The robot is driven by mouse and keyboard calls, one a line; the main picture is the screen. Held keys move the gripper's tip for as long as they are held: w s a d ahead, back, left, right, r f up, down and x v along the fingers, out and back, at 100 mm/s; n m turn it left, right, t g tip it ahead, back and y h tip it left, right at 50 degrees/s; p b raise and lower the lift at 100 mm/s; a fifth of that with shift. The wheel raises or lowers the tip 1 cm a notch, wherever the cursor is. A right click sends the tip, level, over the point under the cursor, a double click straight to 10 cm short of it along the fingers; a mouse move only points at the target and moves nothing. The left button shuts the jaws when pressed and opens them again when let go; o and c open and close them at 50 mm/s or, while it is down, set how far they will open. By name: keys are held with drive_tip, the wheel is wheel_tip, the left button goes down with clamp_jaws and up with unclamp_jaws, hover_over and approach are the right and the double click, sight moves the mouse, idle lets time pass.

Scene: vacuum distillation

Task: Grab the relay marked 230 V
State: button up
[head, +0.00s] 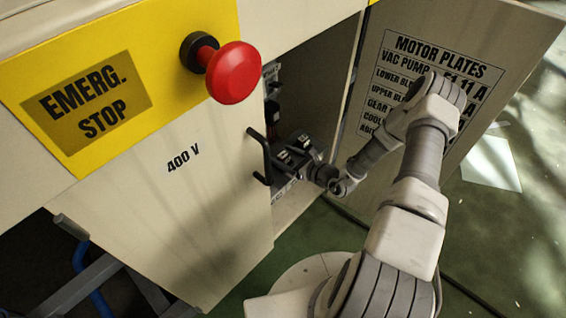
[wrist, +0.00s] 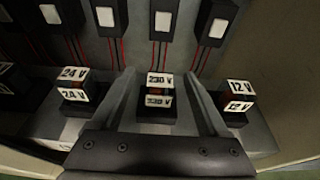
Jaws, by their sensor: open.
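The relay marked 230 V (wrist: 159,92) sits in the middle of the wrist view, a small dark block with white labels at top and front. My gripper (wrist: 160,78) is open, with one finger to the left and one to the right of this relay in the picture. A gap shows on both sides. A relay marked 24 V (wrist: 75,85) stands to the left and one marked 12 V (wrist: 238,96) to the right, both outside the fingers. In the head view, my gripper (head: 290,158) is inside the open cabinet, and the relay labels cannot be read.
Black modules with white labels (wrist: 163,20) and red wires line the back behind the relays. The cabinet door marked 400 V (head: 185,200) is on the left, with a black handle (head: 262,158). A panel with motor plates (head: 440,60) is on the right. A red emergency stop button (head: 233,73) juts out above.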

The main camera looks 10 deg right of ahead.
drive_tip(key=shift+w+a+f, duration=0.1)
drive_tip(key=shift+w+a, duration=0.15)
drive_tip(key=shift+w, duration=0.1)
clamp_jaws()
